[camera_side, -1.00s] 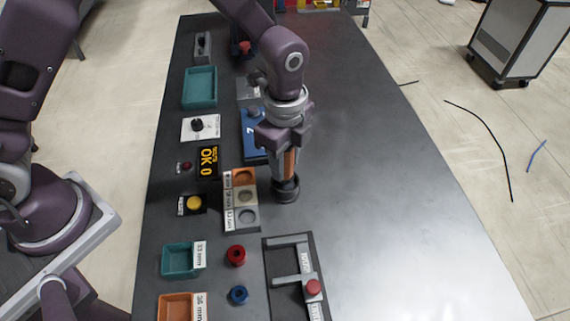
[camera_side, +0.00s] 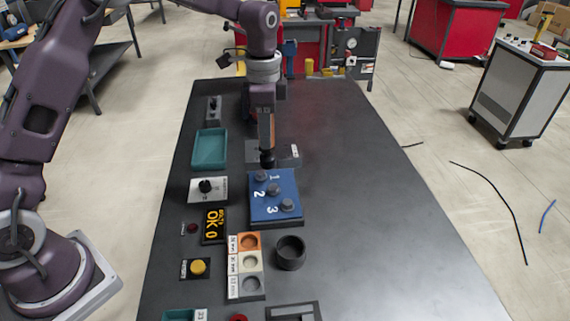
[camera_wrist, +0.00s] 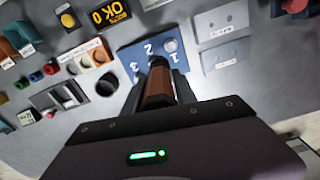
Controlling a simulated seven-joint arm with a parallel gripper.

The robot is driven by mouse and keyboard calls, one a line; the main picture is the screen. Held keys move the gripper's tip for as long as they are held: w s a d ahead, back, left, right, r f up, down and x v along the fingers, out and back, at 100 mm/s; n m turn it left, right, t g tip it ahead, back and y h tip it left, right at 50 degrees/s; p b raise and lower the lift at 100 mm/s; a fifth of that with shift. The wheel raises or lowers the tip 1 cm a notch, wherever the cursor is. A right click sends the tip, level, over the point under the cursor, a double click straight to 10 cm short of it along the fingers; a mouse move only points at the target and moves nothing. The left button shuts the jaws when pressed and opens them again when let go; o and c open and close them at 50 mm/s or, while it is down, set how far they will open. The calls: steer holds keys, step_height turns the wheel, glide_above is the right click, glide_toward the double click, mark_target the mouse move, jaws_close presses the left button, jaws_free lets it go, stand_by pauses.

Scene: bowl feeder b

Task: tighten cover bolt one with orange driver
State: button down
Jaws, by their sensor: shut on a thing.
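The blue cover plate (camera_side: 258,211), marked 1, 2 and 3, lies mid-table with three grey bolts; it also shows in the wrist view (camera_wrist: 128,58). Cover bolt one (camera_side: 261,176) is at its far left corner, beside the numeral 1. My gripper (camera_side: 266,126) is shut on the orange driver (camera_side: 271,130), which hangs upright with its dark tip down. In the side view the tip is close to bolt one; I cannot tell if they touch. In the wrist view the driver (camera_wrist: 158,90) hides part of the plate.
An empty round black holder (camera_side: 290,253) stands in front of the plate. Left are the OK 0 display (camera_side: 214,226), a dial (camera_side: 206,187), a yellow button (camera_side: 198,267) and a teal tray (camera_side: 210,148). A grey plate (camera_side: 285,153) lies behind. The table's right side is clear.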

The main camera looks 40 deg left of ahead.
steer(key=shift+n, duration=0.7)
steer(key=a, duration=0.2)
steer(key=w+a, duration=0.1)
steer(key=a, duration=0.1)
steer(key=shift+w, duration=0.15)
steer(key=shift+d+f, duration=0.1)
steer(key=shift+f, duration=2.3)
steer(key=shift+f, duration=1.55)
stand_by(0.7)
steer(key=shift+r, duration=2.85)
